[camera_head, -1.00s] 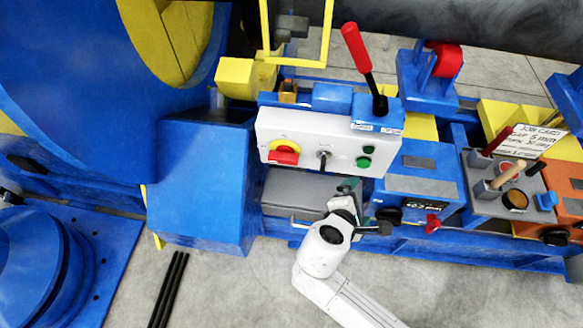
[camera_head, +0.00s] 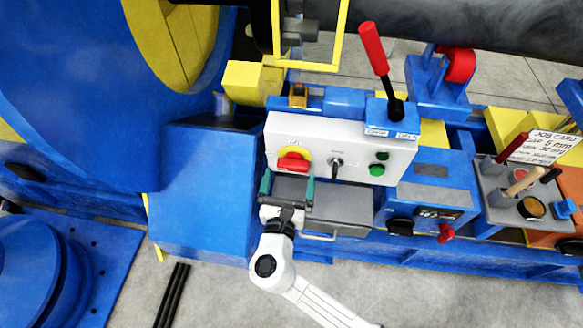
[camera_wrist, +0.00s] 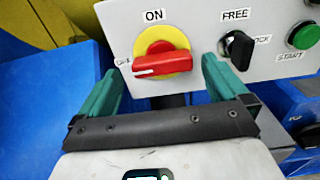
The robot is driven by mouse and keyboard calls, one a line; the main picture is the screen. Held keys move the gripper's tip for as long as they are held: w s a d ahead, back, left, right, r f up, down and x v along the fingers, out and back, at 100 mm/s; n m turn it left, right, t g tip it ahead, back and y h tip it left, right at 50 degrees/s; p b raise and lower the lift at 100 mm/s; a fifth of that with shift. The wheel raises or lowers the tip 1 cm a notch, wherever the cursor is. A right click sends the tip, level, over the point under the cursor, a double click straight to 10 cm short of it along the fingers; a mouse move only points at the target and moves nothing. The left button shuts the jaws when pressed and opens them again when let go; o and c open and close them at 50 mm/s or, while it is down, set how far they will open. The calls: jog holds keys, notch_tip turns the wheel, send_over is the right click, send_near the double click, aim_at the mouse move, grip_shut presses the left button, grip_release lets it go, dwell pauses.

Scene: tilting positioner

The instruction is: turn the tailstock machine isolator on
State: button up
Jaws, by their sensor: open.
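The isolator is a red rotary handle (camera_head: 293,162) on a yellow disc, at the left end of a white control panel (camera_head: 340,146). In the wrist view the handle (camera_wrist: 162,65) lies nearly horizontal. Its white mark points left to a label, partly hidden, that seems to read OFF; the ON label (camera_wrist: 154,16) is above the disc. My gripper (camera_head: 287,190) is open and empty just below and in front of the handle. In the wrist view its two green fingers (camera_wrist: 158,78) stand left and right of the handle, apart from it.
Right of the isolator are a black selector (camera_wrist: 238,48) marked FREE and LOCK and a green START button (camera_wrist: 303,36). A red-knobbed lever (camera_head: 375,50) rises above the panel. A grey drawer-like box (camera_head: 345,205) sits below; a blue housing (camera_head: 205,185) is at left.

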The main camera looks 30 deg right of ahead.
aim_at(292, 168)
jog(key=shift+x, duration=1.85)
jog(key=shift+c, duration=0.3)
jog(key=c, duration=0.8)
